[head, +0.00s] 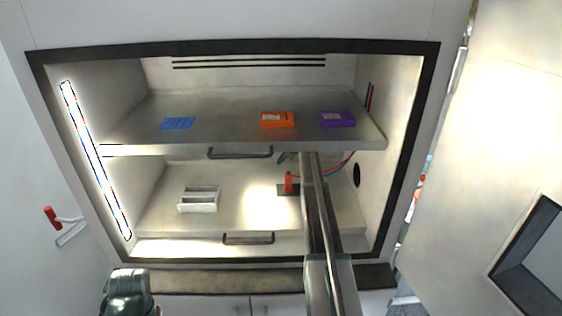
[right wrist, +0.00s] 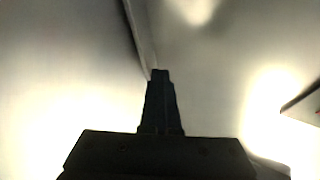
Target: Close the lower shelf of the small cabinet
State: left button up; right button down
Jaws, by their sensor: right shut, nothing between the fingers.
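The lower shelf (head: 240,215) is a pale metal drawer-like shelf inside the open cabinet, with a dark bar handle (head: 248,239) on its front. Its front edge lies just behind the cabinet's lower frame. How far it is pulled out is hard to tell. My right arm reaches in from below, over the shelf. My right gripper (head: 288,157) is shut and empty at the back of the lower compartment, partly hidden by the upper shelf's front. In the right wrist view my right gripper (right wrist: 160,75) shows as dark, closed fingers before a blurred pale surface. My left gripper is out of view.
The upper shelf (head: 225,125) has a handle (head: 240,153) and carries blue (head: 177,123), orange (head: 277,120) and purple (head: 337,118) items. A white tray (head: 199,199) and a red fixture (head: 288,182) with wires stand on the lower shelf. The cabinet door (head: 500,120) stands open at right.

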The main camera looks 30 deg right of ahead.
jog(key=shift+w+d+r, duration=0.15)
jog(key=shift+w+d, duration=0.05)
jog(key=shift+w, duration=0.05)
jog(key=shift+s+r+p, duration=0.15)
jog(key=shift+r+p, duration=0.2)
jog(key=shift+p, duration=0.25)
jog(key=p+v, duration=0.4)
jog(key=v, duration=0.2)
jog(key=shift+s+a+p, duration=0.15)
jog(key=shift+s+p, duration=0.05)
jog(key=shift+p, duration=0.1)
jog(key=shift+s+r, duration=0.2)
jog(key=shift+s, duration=0.15)
jog(key=shift+f, duration=0.1)
jog(key=shift+f, duration=0.1)
